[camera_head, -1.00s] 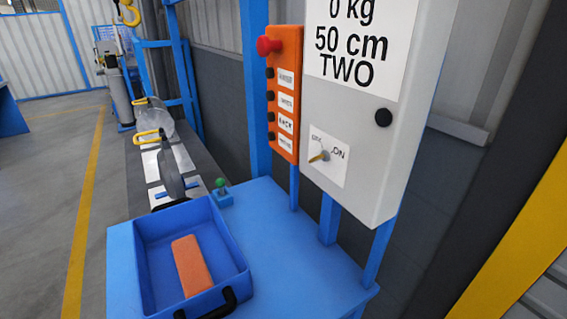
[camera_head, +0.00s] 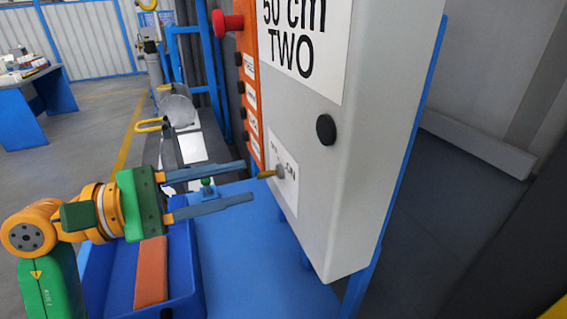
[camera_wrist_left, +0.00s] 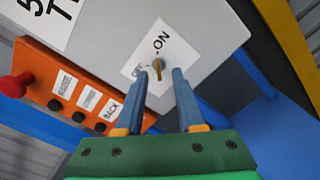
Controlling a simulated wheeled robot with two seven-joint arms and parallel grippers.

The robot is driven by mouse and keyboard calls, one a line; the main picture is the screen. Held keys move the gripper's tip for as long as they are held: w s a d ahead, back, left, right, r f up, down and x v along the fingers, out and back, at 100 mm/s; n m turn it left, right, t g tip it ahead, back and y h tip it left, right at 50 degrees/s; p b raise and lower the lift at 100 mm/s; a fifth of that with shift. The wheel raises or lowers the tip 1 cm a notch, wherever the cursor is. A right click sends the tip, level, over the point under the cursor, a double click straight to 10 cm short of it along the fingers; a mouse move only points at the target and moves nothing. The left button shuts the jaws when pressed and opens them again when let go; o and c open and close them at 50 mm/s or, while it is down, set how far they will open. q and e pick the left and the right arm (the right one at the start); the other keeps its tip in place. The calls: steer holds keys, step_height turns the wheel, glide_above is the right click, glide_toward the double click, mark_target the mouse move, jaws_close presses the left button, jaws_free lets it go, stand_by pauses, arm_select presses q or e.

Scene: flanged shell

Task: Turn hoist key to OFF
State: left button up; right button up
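The hoist key (camera_head: 270,173) is a small brass-coloured key on a white OFF/ON label on the front of the grey control box (camera_head: 350,90). In the left wrist view the key (camera_wrist_left: 158,70) sits just beyond and between the fingertips, with ON readable at its upper right and the other word partly covered by a finger. My left gripper (camera_head: 252,181) is open, its two blue fingers pointing at the key from the left. I see no contact between fingers and key. My right gripper is in neither view.
An orange button panel (camera_head: 249,110) with a red knob (camera_head: 228,22) is left of the box. Below stand a blue table (camera_head: 245,255) and a blue tray (camera_head: 190,265) holding an orange block (camera_head: 151,272). A green-topped lever (camera_head: 207,184) is behind my fingers.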

mark_target(258, 177)
arm_select(q)
steer(key=p+x, duration=0.2)
steer(key=x, duration=0.1)
steer(key=shift+w+d+r, duration=0.15)
steer(key=shift+w+d, duration=0.1)
steer(key=shift+d, duration=0.25)
steer(key=shift+a, duration=0.25)
jaws_close()
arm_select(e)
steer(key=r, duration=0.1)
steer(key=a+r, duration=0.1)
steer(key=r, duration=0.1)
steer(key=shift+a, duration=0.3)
